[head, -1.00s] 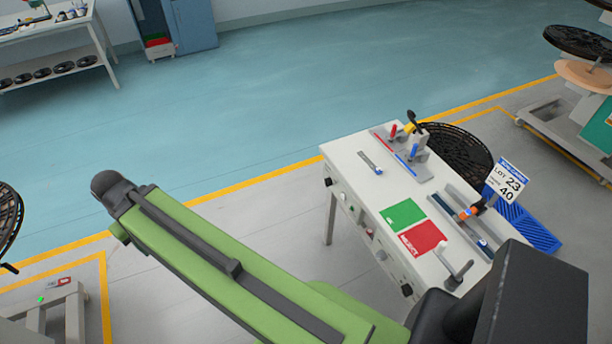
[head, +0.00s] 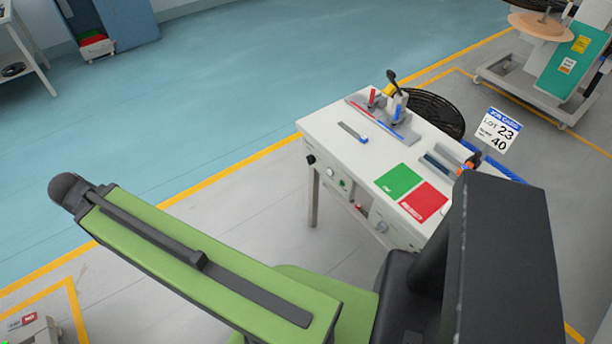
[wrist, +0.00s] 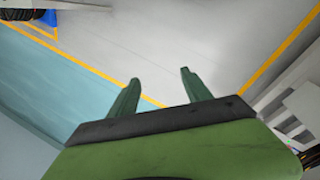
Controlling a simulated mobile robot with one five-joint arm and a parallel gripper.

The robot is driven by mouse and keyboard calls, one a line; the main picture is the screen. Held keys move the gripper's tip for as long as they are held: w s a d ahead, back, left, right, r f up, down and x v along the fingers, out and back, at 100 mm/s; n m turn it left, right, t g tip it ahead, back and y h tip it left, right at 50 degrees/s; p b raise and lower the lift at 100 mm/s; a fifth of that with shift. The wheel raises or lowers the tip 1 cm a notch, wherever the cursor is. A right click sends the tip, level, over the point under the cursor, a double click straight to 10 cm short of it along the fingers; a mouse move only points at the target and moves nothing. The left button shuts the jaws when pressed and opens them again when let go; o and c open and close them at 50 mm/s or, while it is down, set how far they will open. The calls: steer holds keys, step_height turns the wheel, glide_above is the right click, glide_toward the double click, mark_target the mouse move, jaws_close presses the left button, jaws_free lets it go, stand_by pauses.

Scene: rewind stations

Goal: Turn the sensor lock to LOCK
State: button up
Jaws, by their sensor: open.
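A white rewind station table (head: 345,178) stands right of centre in the head view. Its front face carries dark knobs and small buttons (head: 342,184), and a larger grey knob (head: 381,227). I cannot tell which of these is the sensor lock, and no LOCK marking is legible. In the wrist view my gripper (wrist: 158,84) is open and empty, its two green fingers apart over bare grey floor. My gripper's fingers do not show in the head view, where my green arm fills the lower part.
A green pad (head: 398,180) and a red pad (head: 424,202) lie on the tabletop. A job card sign (head: 497,131) reads LOT 23 and 40. A black reel (head: 436,112) stands behind the table. Grey floor left of the table is clear, edged by yellow lines.

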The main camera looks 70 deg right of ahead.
steer(key=s+d+f+g+h+b, duration=0.1)
steer(key=s+d+f+h+b, duration=0.15)
steer(key=d+f+b, duration=0.85)
steer(key=n+g+h+b, duration=0.3)
steer(key=g+h+b, duration=0.55)
steer(key=b, duration=2.05)
glide_toward(310, 160)
steer(key=s+d+f+h, duration=0.1)
steer(key=s+d, duration=0.3)
steer(key=d, duration=0.3)
steer(key=shift+f, duration=0.35)
steer(key=shift+d, duration=0.1)
